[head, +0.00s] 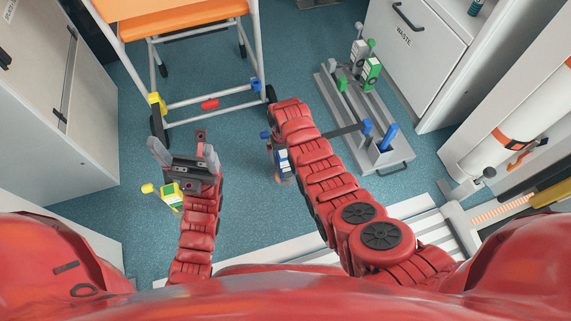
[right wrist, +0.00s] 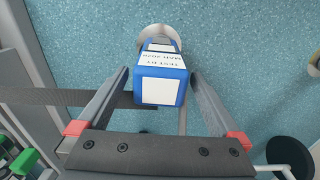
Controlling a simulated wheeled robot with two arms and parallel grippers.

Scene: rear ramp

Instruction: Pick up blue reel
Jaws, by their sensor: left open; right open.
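The blue reel (head: 283,160), a blue block with white labels, stands on the blue floor beside my right forearm in the head view. In the right wrist view the blue reel (right wrist: 160,85) lies between the two fingers of my right gripper (right wrist: 160,72). The fingers are apart, one on each side of it; I cannot tell whether either touches it. In the head view my right gripper is hidden by its own arm. My left gripper (head: 184,155) is open and empty above the floor, left of the reel.
A yellow-green reel (head: 171,194) is on the floor below my left gripper. A grey rack (head: 345,110) at right bears green and grey reels and blue posts. An orange-topped trolley (head: 185,18) stands at the back. Cabinets (head: 50,110) line the left. A dark bar (right wrist: 60,97) runs behind my right fingers.

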